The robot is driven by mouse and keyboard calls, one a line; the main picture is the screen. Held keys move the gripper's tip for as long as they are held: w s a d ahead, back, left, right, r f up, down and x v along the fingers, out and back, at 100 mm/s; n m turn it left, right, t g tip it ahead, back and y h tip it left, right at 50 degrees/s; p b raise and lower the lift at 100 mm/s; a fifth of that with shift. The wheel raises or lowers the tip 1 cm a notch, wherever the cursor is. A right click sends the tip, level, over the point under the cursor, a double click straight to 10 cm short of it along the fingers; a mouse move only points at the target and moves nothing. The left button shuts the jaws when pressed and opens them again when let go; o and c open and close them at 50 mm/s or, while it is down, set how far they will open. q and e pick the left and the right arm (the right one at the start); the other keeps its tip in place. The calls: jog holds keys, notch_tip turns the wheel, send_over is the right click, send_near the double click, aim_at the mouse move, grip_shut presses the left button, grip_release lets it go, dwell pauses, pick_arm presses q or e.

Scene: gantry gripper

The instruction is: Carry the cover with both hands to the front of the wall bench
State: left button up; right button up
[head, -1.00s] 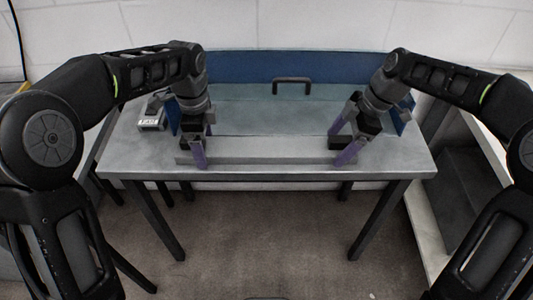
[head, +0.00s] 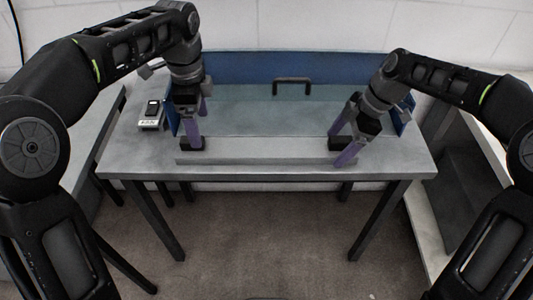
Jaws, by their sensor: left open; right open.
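On the grey table, a wide blue-walled piece, apparently the cover, has a blue back wall (head: 240,67), a grey-teal panel (head: 270,115) and a dark handle (head: 292,81) at the back. I cannot tell for certain that this is the cover. A dark block (head: 191,144) stands at its front left and another (head: 337,143) at its front right. My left gripper (head: 197,121) is open and empty, just above the left block. My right gripper (head: 341,142) is open, its purple fingers on either side of the right block. Whether they touch is unclear.
A long grey bar (head: 265,158) lies along the front of the table (head: 130,150). A small device with a label (head: 151,118) sits at the table's left. Other benches stand at the left (head: 98,125) and right (head: 440,220). The floor in front is clear.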

jog(key=shift+r, duration=0.1)
jog(key=shift+v, duration=3.95)
